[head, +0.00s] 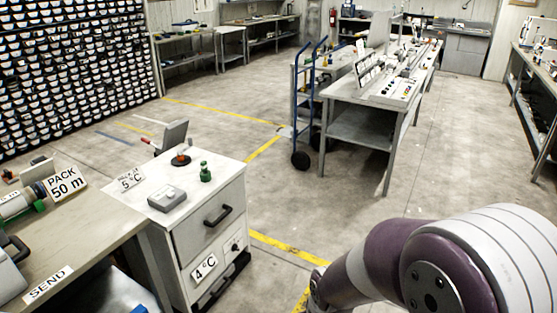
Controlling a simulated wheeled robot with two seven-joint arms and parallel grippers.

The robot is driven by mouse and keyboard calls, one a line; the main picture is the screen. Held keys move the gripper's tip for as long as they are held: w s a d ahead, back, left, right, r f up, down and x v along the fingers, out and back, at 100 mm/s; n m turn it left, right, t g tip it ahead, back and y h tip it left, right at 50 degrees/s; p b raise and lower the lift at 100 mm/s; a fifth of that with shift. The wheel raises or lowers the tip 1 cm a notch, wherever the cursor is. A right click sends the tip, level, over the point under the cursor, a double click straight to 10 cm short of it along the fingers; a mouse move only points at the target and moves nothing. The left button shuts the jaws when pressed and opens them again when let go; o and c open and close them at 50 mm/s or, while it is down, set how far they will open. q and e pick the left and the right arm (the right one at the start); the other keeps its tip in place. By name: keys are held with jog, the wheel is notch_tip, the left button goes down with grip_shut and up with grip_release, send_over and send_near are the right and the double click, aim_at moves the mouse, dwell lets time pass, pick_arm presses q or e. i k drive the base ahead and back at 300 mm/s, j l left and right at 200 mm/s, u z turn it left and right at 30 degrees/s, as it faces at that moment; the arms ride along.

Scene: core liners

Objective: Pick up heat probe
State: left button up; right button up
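I cannot tell for certain which thing is the heat probe. On the white cabinet (225,190) at the left stand a small dark item with an orange part (181,158), a green bottle-like item (205,172) and a grey box (167,198). A "5 °C" sign (131,179) stands at the cabinet top's left edge, and a "4 °C" label (204,267) is on its front. My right arm crosses the lower right of the head view. Neither gripper shows.
A workbench (95,235) with a "PACK 50 m" sign (66,183) stands at the lower left. A blue hand truck (308,95) and a long bench (360,95) stand farther back. Bin shelves (75,70) line the left wall. Open floor (290,200) lies right of the cabinet.

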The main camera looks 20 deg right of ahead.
aim_at(204, 165)
jog(key=u, duration=1.7)
jog(key=z, duration=1.75)
jog(key=i+z, duration=0.15)
jog(key=i, duration=0.35)
jog(key=i+z, duration=0.15)
jog(key=i, duration=0.35)
jog(key=i+z, duration=0.15)
jog(key=i, duration=0.35)
jog(key=i+j+z, duration=0.15)
jog(key=i, duration=0.3)
jog(key=i+j+z, duration=0.15)
jog(key=i, duration=0.35)
